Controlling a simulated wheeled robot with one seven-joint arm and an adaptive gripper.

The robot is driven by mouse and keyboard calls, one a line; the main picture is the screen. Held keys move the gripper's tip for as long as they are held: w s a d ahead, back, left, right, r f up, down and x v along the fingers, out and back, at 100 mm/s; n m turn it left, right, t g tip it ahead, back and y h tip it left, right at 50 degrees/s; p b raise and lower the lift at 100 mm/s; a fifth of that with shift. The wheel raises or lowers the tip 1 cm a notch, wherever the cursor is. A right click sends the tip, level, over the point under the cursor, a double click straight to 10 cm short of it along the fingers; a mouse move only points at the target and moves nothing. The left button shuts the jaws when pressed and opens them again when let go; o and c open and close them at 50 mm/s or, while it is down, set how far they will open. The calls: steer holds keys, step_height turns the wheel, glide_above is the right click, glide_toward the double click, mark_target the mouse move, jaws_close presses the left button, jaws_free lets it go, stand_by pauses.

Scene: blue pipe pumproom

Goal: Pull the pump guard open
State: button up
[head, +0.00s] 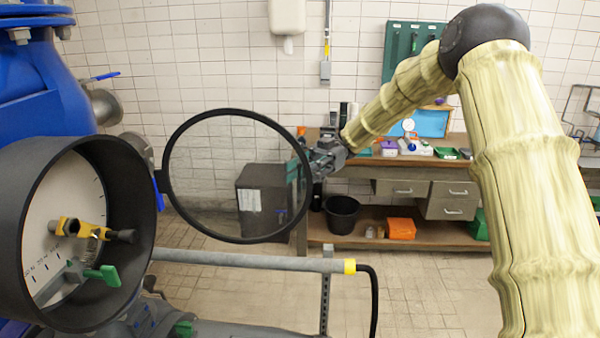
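The pump guard (168,158) is a round, clear pane in a black ring, in the middle left of the head view. It stands swung out to the right of a black round housing (128,165), joined near its left edge. The housing's front is uncovered and shows a white dial, a yellow fitting and a green handle. My gripper (308,165) is at the guard's right rim, overlapping it in the picture. Its fingertips are small and partly behind the ring, so I cannot tell whether they grip it.
A grey horizontal pipe (240,261) with a yellow end and black hose runs below the guard. A wooden workbench (440,240) with drawers stands behind. A black bucket (342,214) and a dark grey cabinet (262,180) are at the back.

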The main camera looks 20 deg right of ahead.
steer(key=shift+w+a, duration=0.1)
steer(key=shift+w, duration=0.05)
steer(key=v, duration=1.2)
stand_by(0.5)
stand_by(0.5)
